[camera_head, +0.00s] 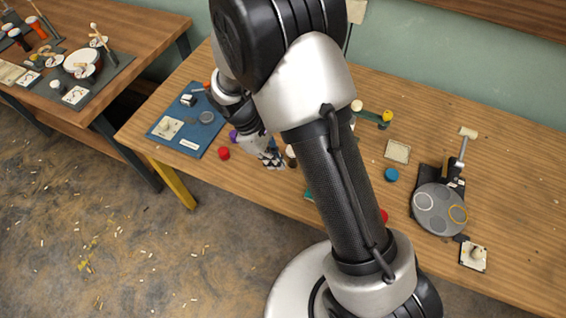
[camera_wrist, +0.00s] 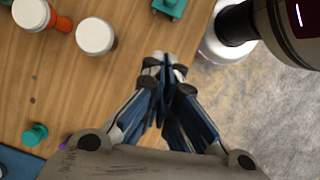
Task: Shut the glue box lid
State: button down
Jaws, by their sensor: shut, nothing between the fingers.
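No box with a lid is clearly identifiable in either view. A teal block (camera_wrist: 170,7) is cut off by the top edge of the wrist view; I cannot tell whether it belongs to the glue box. A teal edge (camera_head: 309,195) also shows beside my arm in the head view, mostly hidden by it. My gripper (camera_head: 272,160) is over the front part of the wooden table, left of my arm's large link. In the wrist view my gripper (camera_wrist: 164,64) has its fingers together, with nothing held, near the table's edge.
White-capped jars (camera_wrist: 95,36) and a teal knob (camera_wrist: 35,135) are left of the fingers. A blue mat (camera_head: 205,140) with parts lies at the table's left. A grey round plate (camera_head: 440,208) and a blue disc (camera_head: 391,174) are to the right. My arm hides the table's middle.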

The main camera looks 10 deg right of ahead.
jog(key=b+x, duration=0.3)
jog(key=x, duration=0.6)
jog(key=shift+f, duration=0.1)
jog(key=d, duration=0.1)
jog(key=s+d, duration=0.1)
jog(key=d+b, duration=0.1)
jog(key=shift+s+r, duration=0.25)
jog(key=shift+s, duration=0.05)
jog(key=shift+s+d, duration=0.1)
jog(key=shift+d, duration=0.15)
